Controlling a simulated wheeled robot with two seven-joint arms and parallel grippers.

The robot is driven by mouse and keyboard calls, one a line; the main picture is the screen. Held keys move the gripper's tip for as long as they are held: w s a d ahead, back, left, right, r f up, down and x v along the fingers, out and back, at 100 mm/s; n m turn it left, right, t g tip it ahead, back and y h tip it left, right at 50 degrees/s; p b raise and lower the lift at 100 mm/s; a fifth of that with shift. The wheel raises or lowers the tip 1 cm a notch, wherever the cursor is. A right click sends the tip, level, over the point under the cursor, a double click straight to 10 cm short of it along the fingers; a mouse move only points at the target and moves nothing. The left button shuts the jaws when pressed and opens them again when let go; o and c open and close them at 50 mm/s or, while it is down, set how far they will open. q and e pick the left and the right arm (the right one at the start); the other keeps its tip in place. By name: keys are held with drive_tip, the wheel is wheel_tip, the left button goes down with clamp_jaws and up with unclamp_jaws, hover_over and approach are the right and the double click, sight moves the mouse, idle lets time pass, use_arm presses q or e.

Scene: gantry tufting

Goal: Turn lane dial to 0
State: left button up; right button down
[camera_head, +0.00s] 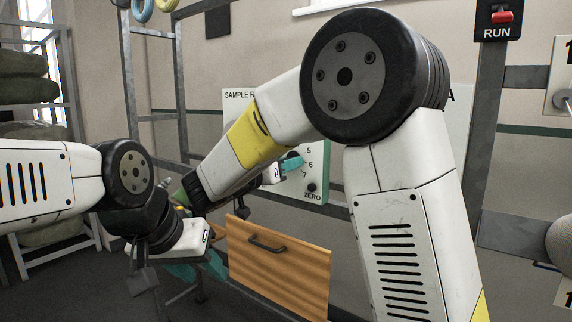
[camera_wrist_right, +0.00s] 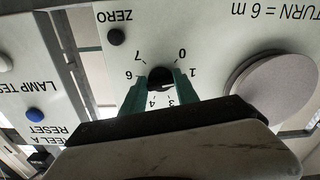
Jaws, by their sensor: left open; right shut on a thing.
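The lane dial (camera_wrist_right: 160,73) is a dark knob on a pale panel, seen upside down in the right wrist view. Printed numbers ring it, with 0 and 7 at the top of the picture. My right gripper (camera_wrist_right: 159,85) is shut on the dial, with a teal finger on each side. Its pointer is hidden, so I cannot tell its setting. In the head view my right gripper (camera_head: 290,162) is at the panel beside the 5, 6 and 7 marks, covering the dial. My left gripper (camera_head: 200,268) is open and empty, low beside the wooden drawer front.
A black ZERO button (camera_wrist_right: 116,37) sits near the dial. A blue button (camera_wrist_right: 34,114) and a grey round disc (camera_wrist_right: 273,88) flank it. The wooden drawer front (camera_head: 290,275) stands below the panel. A red RUN switch (camera_head: 503,16) is at upper right.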

drive_tip(key=shift+n, duration=0.3)
drive_tip(key=shift+s+n, duration=0.1)
drive_tip(key=shift+n, duration=3.5)
drive_tip(key=c, duration=0.9)
unclamp_jaws()
drive_tip(key=shift+d, duration=0.1)
